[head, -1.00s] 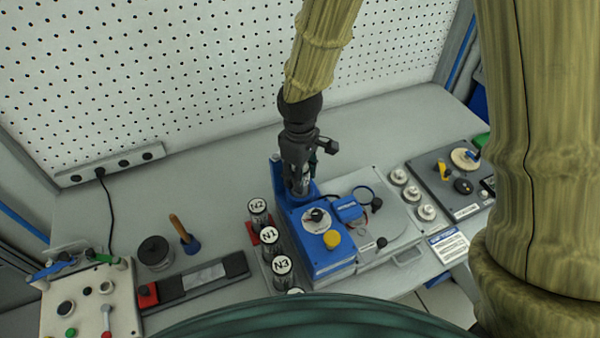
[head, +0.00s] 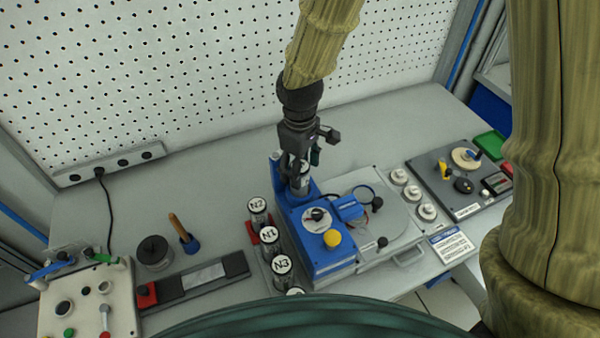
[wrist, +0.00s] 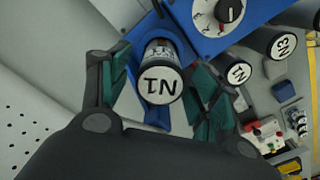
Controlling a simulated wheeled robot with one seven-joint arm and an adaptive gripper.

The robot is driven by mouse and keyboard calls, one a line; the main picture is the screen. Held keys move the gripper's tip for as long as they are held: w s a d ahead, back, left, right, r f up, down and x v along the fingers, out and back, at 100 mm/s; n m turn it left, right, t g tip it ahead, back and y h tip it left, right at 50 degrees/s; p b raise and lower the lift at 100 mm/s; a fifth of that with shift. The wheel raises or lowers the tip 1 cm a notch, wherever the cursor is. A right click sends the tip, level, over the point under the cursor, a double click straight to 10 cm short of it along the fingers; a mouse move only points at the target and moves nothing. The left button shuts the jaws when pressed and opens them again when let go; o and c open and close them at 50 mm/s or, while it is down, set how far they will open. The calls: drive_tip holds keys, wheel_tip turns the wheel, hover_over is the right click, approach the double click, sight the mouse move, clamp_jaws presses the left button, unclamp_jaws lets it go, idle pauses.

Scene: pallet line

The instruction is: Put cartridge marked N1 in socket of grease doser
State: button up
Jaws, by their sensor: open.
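How deep the cartridge sits cannot be told. My gripper (head: 303,178) is above that socket. In the wrist view its open fingers (wrist: 158,95) are on either side of the cartridge, with visible gaps.
A yellow button (head: 332,238) and a dial (head: 316,216) are on the doser's top. A grey plate (head: 385,225) with a hose lies to its right. A wooden-handled tool (head: 180,230) and a black round pot (head: 154,252) stand left. The bench behind is clear.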

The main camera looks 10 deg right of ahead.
drive_tip(key=shift+r+b, duration=0.95)
drive_tip(key=shift+r, duration=3.8)
drive_tip(key=shift+s, duration=0.15)
